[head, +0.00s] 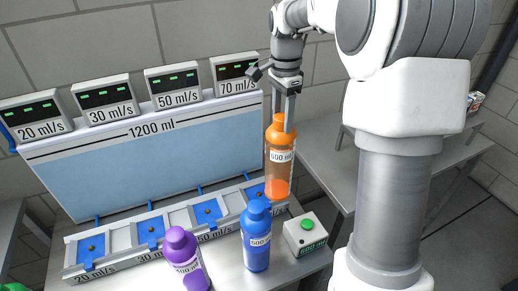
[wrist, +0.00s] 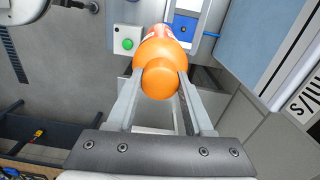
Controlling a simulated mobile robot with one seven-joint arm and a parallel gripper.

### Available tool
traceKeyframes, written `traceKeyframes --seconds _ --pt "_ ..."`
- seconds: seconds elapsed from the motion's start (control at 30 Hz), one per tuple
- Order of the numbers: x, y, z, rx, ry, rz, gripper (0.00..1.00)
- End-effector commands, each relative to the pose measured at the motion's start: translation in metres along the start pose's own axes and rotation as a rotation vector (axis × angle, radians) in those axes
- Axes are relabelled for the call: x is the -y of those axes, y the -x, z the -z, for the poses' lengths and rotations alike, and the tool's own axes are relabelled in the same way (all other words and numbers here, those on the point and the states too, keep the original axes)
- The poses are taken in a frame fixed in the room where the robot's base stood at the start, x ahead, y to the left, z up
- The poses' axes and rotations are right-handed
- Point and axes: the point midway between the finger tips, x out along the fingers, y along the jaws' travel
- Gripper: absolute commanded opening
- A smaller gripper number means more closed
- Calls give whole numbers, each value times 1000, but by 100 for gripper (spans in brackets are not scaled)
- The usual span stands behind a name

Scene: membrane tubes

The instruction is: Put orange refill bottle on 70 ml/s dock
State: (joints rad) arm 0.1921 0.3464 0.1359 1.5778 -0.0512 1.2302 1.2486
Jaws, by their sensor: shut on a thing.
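My gripper (head: 283,122) is shut on the orange refill bottle (head: 279,158), marked 600 ml, holding it upright by its top. In the wrist view the bottle's orange cap (wrist: 160,78) sits between the two fingers (wrist: 160,88). The bottle hangs at the right end of the dock row, by the 70 ml/s dock (head: 256,191), and partly covers that end. Whether its base touches anything is hard to tell. In the wrist view a blue dock plate (wrist: 185,27) shows just right of the bottle. The 70 ml/s display (head: 236,72) is above, at the back.
A blue bottle (head: 257,240) and a purple bottle (head: 186,262) stand in front of the docks. A box with a green button (head: 306,234) is at the right; it also shows in the wrist view (wrist: 127,40). The 1200 ml tank (head: 150,155) rises behind the docks.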

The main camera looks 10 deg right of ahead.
Motion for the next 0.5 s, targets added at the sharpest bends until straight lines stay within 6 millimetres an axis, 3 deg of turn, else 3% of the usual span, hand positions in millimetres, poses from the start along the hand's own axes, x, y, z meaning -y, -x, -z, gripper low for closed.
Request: traceKeyframes --seconds 0.3,0.5 --pt "61 -36 -17 0 3 1 0" --pt "78 -46 -21 -1 0 1 0"
